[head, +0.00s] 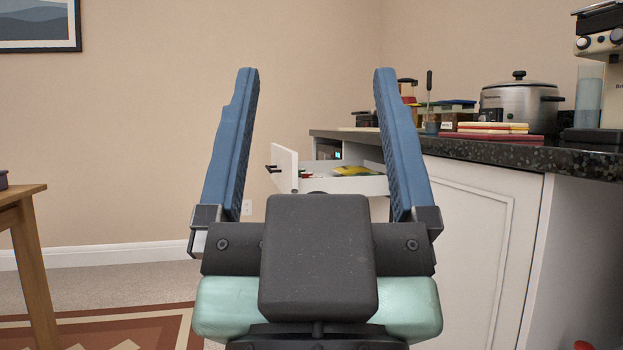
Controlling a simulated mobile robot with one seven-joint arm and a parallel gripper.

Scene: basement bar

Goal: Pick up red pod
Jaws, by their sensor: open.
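My gripper (316,72) is in the middle of the head view, with its two blue fingers spread wide and nothing between them. I cannot make out a red pod for certain. A small red item (305,175) shows inside an open white drawer (286,168), beyond my gripper and partly hidden by it. Another red object (583,346) is cut off at the bottom right edge of the view. I cannot tell what either one is. A yellow and green packet (358,170) also lies in the drawer.
A dark speckled counter (480,152) on a white cabinet (470,210) runs along the right. It carries a silver cooker (519,100), stacked books (492,128) and a coffee machine (600,45). A wooden table (25,215) stands at the left, near a patterned rug (120,325).

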